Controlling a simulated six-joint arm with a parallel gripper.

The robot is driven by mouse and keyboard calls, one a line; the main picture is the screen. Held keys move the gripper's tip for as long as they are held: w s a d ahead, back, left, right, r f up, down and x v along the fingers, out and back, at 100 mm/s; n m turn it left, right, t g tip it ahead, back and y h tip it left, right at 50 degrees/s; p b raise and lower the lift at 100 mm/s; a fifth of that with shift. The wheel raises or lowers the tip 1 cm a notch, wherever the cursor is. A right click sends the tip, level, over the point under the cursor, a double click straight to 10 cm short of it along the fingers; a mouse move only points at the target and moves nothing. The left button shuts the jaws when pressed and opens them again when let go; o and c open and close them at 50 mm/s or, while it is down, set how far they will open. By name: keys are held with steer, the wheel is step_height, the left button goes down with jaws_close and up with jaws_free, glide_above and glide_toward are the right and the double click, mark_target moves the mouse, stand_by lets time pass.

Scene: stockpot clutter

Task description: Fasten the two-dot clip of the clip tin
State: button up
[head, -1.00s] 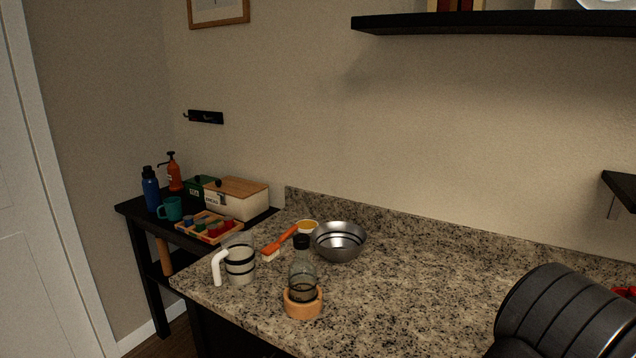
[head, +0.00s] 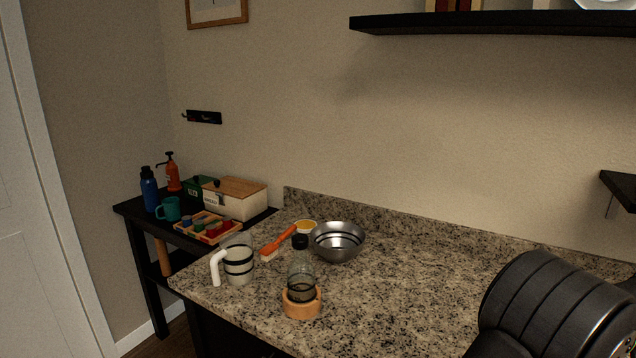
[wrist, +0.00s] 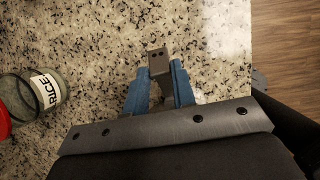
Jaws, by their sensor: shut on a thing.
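My gripper (wrist: 158,92) has two blue fingers and shows only in the wrist view, above the speckled stone counter. It is shut on a small grey-brown metal block marked with two dark dots, the two-dot clip (wrist: 158,60). The clip stands out past the fingertips, with its dotted end away from my wrist. Its lower part is hidden between the fingers. I cannot make out the clip tin in either view. My gripper is outside the head view, where only a dark ribbed part of my arm shows at lower right.
A glass jar labelled RICE with a red lid (wrist: 45,92) lies left of my gripper. The counter edge is at right, with wood floor beyond. In the head view, a steel bowl (head: 338,256), a bottle in a wooden ring (head: 301,306) and a banded jug (head: 239,263) stand on the counter.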

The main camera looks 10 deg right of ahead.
steer(key=shift+w+a+r, duration=0.45)
steer(key=shift+w+a, duration=0.1)
steer(key=shift+a, duration=0.1)
steer(key=shift+w+a+r, duration=0.45)
steer(key=shift+w+a, duration=0.1)
steer(key=shift+a, duration=0.05)
steer(key=o, duration=0.7)
steer(key=shift+s+d+r, duration=0.35)
steer(key=shift+s+d, duration=0.25)
steer(key=shift+d, duration=0.1)
steer(key=shift+s+d+r, duration=0.3)
steer(key=shift+s+d, duration=0.35)
steer(key=shift+d, duration=0.05)
steer(key=shift+s+d+r, duration=0.35)
steer(key=shift+s+d, duration=0.25)
steer(key=shift+d, duration=0.1)
steer(key=shift+c, duration=0.3)
jaws_close()
